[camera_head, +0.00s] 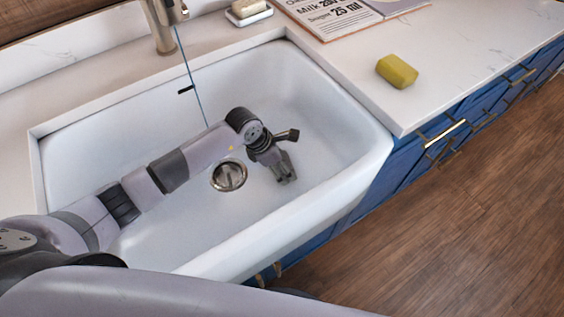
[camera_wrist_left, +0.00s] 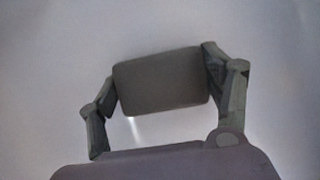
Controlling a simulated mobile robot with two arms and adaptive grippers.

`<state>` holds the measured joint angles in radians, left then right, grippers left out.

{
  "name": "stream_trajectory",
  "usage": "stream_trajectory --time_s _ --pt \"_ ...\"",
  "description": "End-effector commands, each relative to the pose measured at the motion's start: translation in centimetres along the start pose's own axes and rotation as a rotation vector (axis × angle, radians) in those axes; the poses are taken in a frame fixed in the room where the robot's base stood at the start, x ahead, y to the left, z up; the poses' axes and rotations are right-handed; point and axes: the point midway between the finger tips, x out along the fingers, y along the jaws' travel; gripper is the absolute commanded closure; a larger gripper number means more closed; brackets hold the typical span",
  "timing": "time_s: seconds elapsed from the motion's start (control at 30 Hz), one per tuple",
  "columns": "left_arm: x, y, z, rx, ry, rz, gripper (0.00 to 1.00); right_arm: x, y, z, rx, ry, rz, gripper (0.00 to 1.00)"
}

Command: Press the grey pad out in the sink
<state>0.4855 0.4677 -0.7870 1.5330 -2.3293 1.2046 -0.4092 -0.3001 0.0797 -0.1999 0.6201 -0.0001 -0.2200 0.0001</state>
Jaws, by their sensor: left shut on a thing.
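The grey pad (camera_wrist_left: 160,80) is a dark grey rounded block in the left wrist view. My left gripper (camera_wrist_left: 161,77) is shut on it, with one finger at each side. In the head view my left gripper (camera_head: 286,176) points down inside the white sink (camera_head: 330,110), to the right of the round metal drain (camera_head: 229,175). The pad cannot be made out clearly there. A short pale streak shows just below the pad in the wrist view. My right gripper is not in view.
A brass tap (camera_head: 160,28) stands behind the sink, with a thin blue line running down from it. A yellow-green sponge (camera_head: 397,71) lies on the right counter. A soap dish (camera_head: 249,14) and an open printed booklet (camera_head: 330,14) lie behind.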

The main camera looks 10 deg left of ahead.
Motion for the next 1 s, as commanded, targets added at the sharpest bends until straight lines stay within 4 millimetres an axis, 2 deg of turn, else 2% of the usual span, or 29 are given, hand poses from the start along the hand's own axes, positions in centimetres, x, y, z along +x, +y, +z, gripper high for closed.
stream_trajectory --time_s 0.03,0.43,1.0 --pt "0.6 -0.5 -0.7 -0.003 0.017 -0.012 0.49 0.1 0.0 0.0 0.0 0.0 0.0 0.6" --pt "0.2 -0.5 -0.6 -0.003 0.017 -0.012 0.5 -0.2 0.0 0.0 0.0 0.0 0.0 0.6" --pt "-4.4 -0.1 1.8 0.0 0.004 -0.004 0.5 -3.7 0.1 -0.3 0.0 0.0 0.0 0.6"
